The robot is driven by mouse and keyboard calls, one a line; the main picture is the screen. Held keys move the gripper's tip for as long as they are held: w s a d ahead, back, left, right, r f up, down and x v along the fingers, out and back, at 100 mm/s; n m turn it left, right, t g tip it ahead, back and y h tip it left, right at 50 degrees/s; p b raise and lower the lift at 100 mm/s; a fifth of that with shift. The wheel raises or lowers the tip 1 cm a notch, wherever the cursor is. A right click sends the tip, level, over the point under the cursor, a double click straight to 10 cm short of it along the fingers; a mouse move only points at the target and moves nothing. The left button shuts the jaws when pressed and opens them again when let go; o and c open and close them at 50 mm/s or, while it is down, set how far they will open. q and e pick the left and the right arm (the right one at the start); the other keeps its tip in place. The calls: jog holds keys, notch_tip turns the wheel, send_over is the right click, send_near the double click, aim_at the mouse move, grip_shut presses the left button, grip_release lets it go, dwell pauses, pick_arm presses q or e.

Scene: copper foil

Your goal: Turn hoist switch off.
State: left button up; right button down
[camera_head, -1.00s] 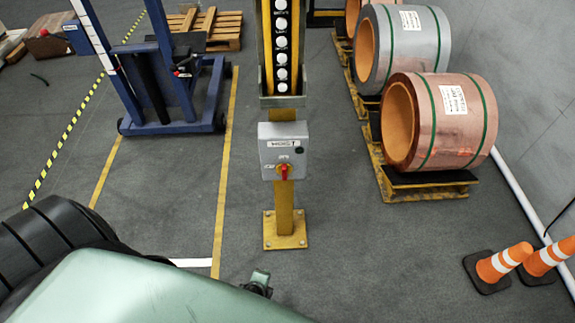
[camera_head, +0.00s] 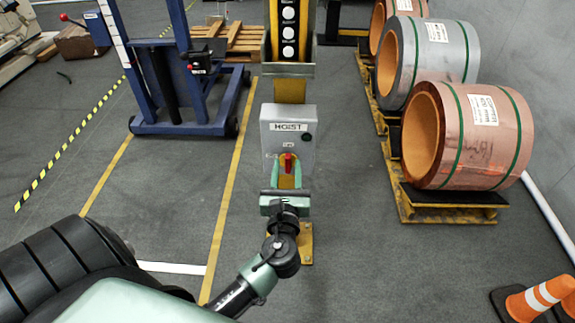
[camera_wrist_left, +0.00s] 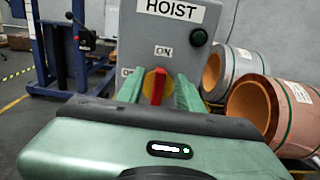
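The grey hoist switch box (camera_head: 272,141) labelled HOIST is mounted on a yellow post in the middle of the head view. Its red switch handle (camera_head: 289,163) stands upright on a yellow round plate; in the left wrist view the handle (camera_wrist_left: 157,86) points up towards the ON label (camera_wrist_left: 164,52). The OFF label at its left is partly hidden by a finger. My left gripper (camera_head: 287,172) is in front of the box with its green fingers apart, one on each side of the handle, with gaps visible. My right gripper is in neither view.
Copper coils (camera_head: 470,135) on yellow pallets stand at the right, a blue lift frame (camera_head: 185,125) at the left. Orange cones (camera_head: 535,300) stand at the lower right. The floor around the post is open.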

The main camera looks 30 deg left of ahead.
pick_arm(q)
jog(key=shift+x, duration=0.9)
grip_shut()
